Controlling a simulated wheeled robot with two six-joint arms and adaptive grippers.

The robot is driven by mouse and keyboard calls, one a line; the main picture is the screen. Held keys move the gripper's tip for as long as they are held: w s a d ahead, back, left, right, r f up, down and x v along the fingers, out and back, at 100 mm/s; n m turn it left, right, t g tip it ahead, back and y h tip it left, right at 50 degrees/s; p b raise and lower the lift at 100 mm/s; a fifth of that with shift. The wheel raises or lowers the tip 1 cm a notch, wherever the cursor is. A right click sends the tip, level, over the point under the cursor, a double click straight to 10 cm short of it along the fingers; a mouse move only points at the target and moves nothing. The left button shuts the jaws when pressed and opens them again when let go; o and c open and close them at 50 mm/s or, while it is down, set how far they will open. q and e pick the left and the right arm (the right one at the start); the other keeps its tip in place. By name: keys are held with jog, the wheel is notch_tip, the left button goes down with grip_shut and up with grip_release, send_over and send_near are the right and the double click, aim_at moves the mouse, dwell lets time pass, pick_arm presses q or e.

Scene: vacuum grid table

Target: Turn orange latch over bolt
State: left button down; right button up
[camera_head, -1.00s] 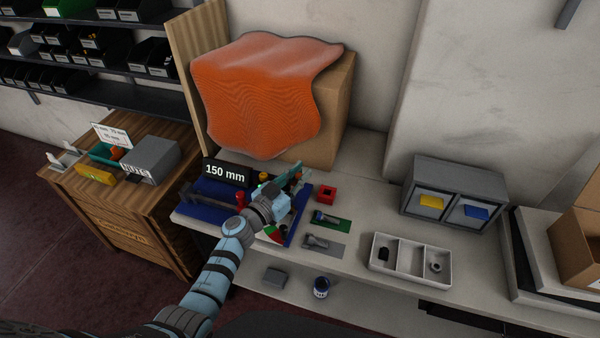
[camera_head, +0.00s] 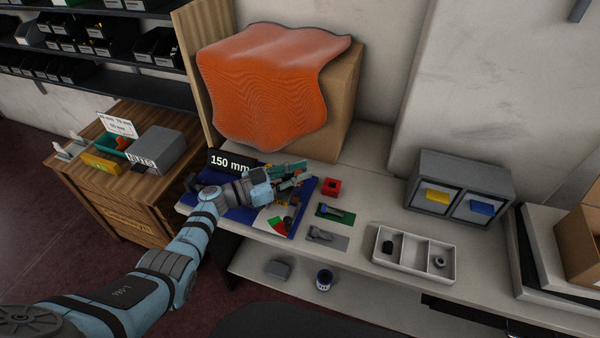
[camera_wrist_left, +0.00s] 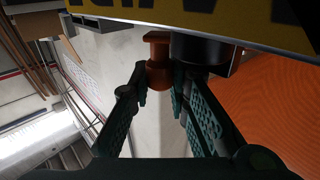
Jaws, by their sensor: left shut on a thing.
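My left gripper (camera_head: 298,174) is over the blue fixture board (camera_head: 233,214), with its arm coming in from the left. In the left wrist view, its two green fingers (camera_wrist_left: 160,78) are shut on the orange latch (camera_wrist_left: 158,62), which shows as a short orange post with a wider head. A dark round part (camera_wrist_left: 195,50) sits right beside the latch; I cannot tell whether it is the bolt. My right gripper is in neither view.
A "150 mm" sign (camera_head: 230,162) stands behind the arm. Right of the board are a red block (camera_head: 331,187), a green mat (camera_head: 334,214) and a grey mat (camera_head: 327,237) with bolts, and a white tray (camera_head: 386,261). An orange cloth (camera_head: 265,85) covers a box behind.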

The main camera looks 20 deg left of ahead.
pick_arm(q)
jog(key=c, duration=1.5)
grip_release()
jog(key=v, duration=1.2)
